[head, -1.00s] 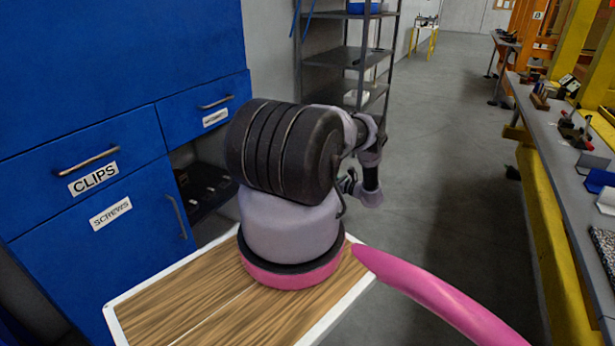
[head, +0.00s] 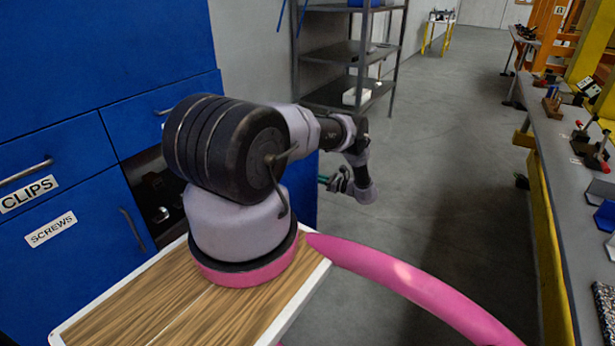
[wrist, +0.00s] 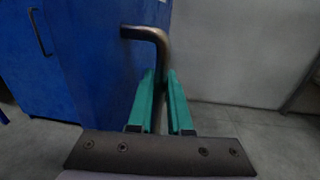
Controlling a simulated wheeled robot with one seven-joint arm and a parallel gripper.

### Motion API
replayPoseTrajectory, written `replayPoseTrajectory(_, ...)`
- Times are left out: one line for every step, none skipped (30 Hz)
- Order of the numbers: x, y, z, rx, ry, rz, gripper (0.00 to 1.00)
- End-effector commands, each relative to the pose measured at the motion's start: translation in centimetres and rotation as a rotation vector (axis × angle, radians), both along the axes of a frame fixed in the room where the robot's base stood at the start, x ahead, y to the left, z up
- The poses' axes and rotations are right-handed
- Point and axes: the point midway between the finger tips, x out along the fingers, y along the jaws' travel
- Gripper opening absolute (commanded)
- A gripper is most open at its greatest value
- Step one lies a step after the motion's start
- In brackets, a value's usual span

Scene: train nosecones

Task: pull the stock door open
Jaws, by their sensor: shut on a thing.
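The stock door shows in the head view as a blue panel (head: 303,196) behind my arm, swung out from the blue cabinet. Its blue face (wrist: 100,65) fills the left middle of the wrist view. The bent, dark bronze handle (wrist: 150,36) stands at the panel's right side. My gripper (wrist: 161,78) has its green fingers closed around the handle's lower part. Only a little green of the fingers shows in the head view, beyond my arm. My arm hides much of the door and any label on it.
The cabinet has a CLIPS drawer (head: 45,165) and a SCREWS door (head: 80,250). A dark open compartment (head: 160,200) holds small items. A metal shelf rack (head: 345,50) stands behind. A long workbench (head: 575,170) is at right, with clear floor (head: 440,150) between.

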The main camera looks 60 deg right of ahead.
Motion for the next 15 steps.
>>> replayPoseTrajectory(-0.42,0.00,-0.20,0.000,0.006,-0.002,0.00)
replayPoseTrajectory(-0.43,0.00,-0.20,0.000,0.006,-0.002,0.00)
replayPoseTrajectory(-0.44,0.00,-0.21,0.000,0.006,-0.002,0.00)
replayPoseTrajectory(-0.44,0.00,-0.21,0.000,0.006,-0.002,0.00)
replayPoseTrajectory(-0.45,0.00,-0.22,0.000,0.007,-0.002,0.00)
replayPoseTrajectory(-0.46,-0.01,-0.22,0.000,0.007,-0.002,0.00)
replayPoseTrajectory(-0.47,-0.01,-0.22,0.000,0.007,-0.002,0.00)
replayPoseTrajectory(-0.47,-0.01,-0.23,0.000,0.007,-0.002,0.00)
replayPoseTrajectory(-0.48,-0.01,-0.24,0.000,0.007,-0.002,0.21)
replayPoseTrajectory(-0.49,0.00,-0.24,0.001,0.007,-0.002,0.29)
replayPoseTrajectory(-0.48,-0.01,-0.23,0.001,0.007,-0.002,0.29)
replayPoseTrajectory(-0.44,0.00,-0.21,0.000,0.007,-0.002,0.29)
replayPoseTrajectory(-0.41,-0.01,-0.19,0.000,0.006,-0.002,0.29)
replayPoseTrajectory(-0.37,0.00,-0.18,0.000,0.006,-0.002,0.29)
replayPoseTrajectory(-0.33,-0.01,-0.16,0.000,0.005,-0.002,0.29)
